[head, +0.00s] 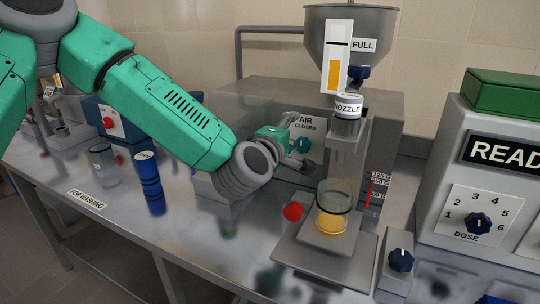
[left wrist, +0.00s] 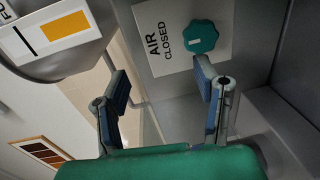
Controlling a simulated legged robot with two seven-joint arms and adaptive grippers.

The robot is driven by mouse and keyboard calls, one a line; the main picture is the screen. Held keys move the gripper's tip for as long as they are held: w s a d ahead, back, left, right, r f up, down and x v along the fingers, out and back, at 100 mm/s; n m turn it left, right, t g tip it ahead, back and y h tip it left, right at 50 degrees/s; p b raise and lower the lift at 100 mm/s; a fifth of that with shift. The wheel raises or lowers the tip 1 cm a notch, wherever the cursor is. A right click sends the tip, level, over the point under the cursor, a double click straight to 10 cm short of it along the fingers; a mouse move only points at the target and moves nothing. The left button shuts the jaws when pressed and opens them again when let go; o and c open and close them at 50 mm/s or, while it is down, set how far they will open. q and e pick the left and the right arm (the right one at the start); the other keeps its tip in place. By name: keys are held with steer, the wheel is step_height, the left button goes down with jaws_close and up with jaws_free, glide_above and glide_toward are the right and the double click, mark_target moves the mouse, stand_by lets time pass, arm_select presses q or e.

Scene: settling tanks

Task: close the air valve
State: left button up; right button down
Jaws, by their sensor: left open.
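The knob lies beyond the right-hand finger, apparently not touched. My right gripper is not in view.
A metal hopper (head: 350,22) and nozzle (head: 348,106) stand over a jar of yellow material (head: 332,208) on the machine's base. A red knob (head: 293,211) sits low in front. A blue cylinder (head: 149,177) and a clear glass (head: 103,165) stand left, beneath my arm.

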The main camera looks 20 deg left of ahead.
arm_select(q)
steer(key=s, duration=1.1)
steer(key=shift+a+b, duration=0.15)
steer(key=shift+b, duration=0.25)
stand_by(0.3)
steer(key=shift+s+f, duration=0.1)
stand_by(0.4)
